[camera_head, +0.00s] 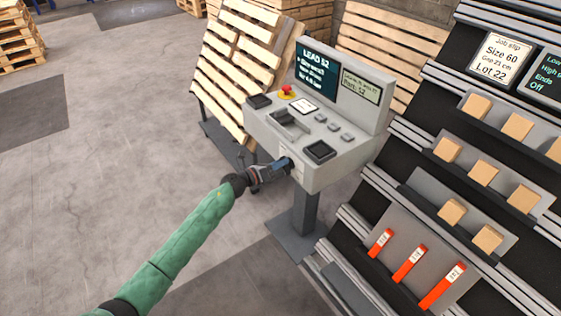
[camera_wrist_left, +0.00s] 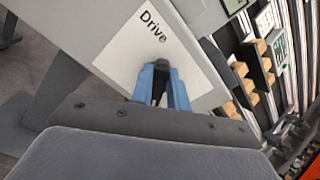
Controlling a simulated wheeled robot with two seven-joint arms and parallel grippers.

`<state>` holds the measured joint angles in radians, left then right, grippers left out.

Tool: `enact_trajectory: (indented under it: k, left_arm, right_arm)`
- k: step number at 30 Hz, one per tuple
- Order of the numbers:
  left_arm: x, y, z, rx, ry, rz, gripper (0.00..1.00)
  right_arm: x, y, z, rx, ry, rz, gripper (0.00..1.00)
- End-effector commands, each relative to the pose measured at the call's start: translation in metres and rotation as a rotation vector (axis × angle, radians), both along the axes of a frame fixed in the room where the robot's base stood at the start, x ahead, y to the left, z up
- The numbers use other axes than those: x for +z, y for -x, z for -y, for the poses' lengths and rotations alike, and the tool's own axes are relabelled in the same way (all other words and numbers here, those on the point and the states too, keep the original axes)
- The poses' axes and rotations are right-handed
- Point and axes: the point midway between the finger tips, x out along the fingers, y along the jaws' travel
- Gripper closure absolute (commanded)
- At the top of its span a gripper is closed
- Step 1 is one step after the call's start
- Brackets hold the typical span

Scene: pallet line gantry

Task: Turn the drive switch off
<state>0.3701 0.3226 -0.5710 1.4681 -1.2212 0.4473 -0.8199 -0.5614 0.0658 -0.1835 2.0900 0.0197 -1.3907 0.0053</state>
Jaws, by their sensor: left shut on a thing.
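My left gripper (camera_head: 287,164) is at the front face of the grey control console (camera_head: 318,178). In the left wrist view its blue fingers (camera_wrist_left: 162,88) are closed on the small dark drive switch (camera_wrist_left: 160,64), just below the word "Drive" on a white label (camera_wrist_left: 133,42). The fingers hide most of the switch, and I cannot tell its position. In the head view the gripper covers the switch. My right gripper is not in view.
The console top has a red emergency button (camera_head: 286,91), several other controls and a screen (camera_head: 317,75). Wooden pallets (camera_head: 236,75) lean behind it. A rack with wooden blocks (camera_head: 482,172) and orange tags (camera_head: 410,263) stands right.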

Motion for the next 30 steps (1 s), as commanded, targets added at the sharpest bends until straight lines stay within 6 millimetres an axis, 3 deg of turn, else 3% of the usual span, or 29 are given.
enact_trajectory:
  k: [18,30]
  left_arm:
    - [-0.006,-0.006,-0.005,0.003,0.339,-0.468,1.0]
    - [-0.012,-0.007,-0.005,0.003,0.504,-0.694,1.0]
  right_arm:
    - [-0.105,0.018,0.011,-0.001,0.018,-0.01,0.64]
    - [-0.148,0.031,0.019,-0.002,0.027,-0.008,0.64]
